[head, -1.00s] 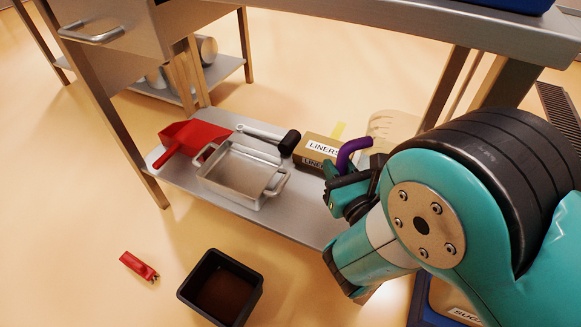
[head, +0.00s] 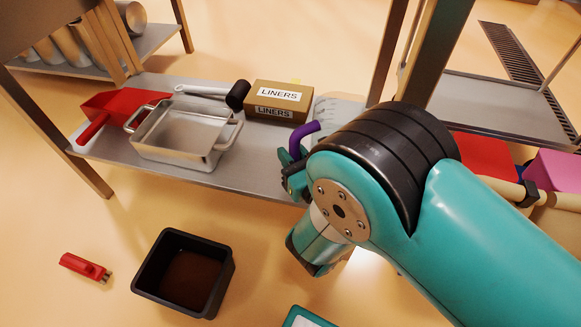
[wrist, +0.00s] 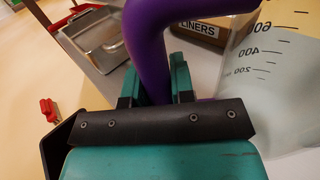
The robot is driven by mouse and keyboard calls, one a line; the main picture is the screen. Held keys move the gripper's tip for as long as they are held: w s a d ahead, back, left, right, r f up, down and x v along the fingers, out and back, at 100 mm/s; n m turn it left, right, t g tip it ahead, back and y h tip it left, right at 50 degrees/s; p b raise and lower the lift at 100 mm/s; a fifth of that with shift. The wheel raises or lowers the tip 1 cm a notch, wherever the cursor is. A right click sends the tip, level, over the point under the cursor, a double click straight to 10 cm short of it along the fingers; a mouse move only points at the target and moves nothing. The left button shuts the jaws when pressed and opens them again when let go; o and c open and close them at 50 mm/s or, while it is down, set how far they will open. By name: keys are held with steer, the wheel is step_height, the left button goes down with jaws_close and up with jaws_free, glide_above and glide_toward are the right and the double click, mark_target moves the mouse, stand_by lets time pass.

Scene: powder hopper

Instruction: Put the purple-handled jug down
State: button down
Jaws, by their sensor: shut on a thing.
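The jug's purple handle (head: 303,138) stands up between my gripper's fingers, near the right part of the low metal shelf (head: 240,176). My gripper (head: 293,170) is shut on this handle, and the purple handle (wrist: 165,45) also rises between the fingers (wrist: 155,85) in the wrist view. The jug's clear body (wrist: 275,95), with black volume marks, is right of the handle in the wrist view. In the head view the body is faint and mostly hidden behind my arm. I cannot tell whether its base touches the shelf.
A cardboard LINERS box (head: 278,100) is on the shelf behind the handle. A metal pan (head: 183,135), a black-headed mallet (head: 237,96) and a red scoop (head: 115,108) are left of it. A black bin (head: 184,272) and a red tool (head: 85,268) are on the floor.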

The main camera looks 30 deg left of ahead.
step_height(320, 180, down, 3)
steer(key=shift+f+b, duration=0.1)
steer(key=shift+b, duration=0.6)
steer(key=shift+r, duration=0.2)
steer(key=shift+f, duration=0.15)
steer(key=c, duration=1)
jaws_free()
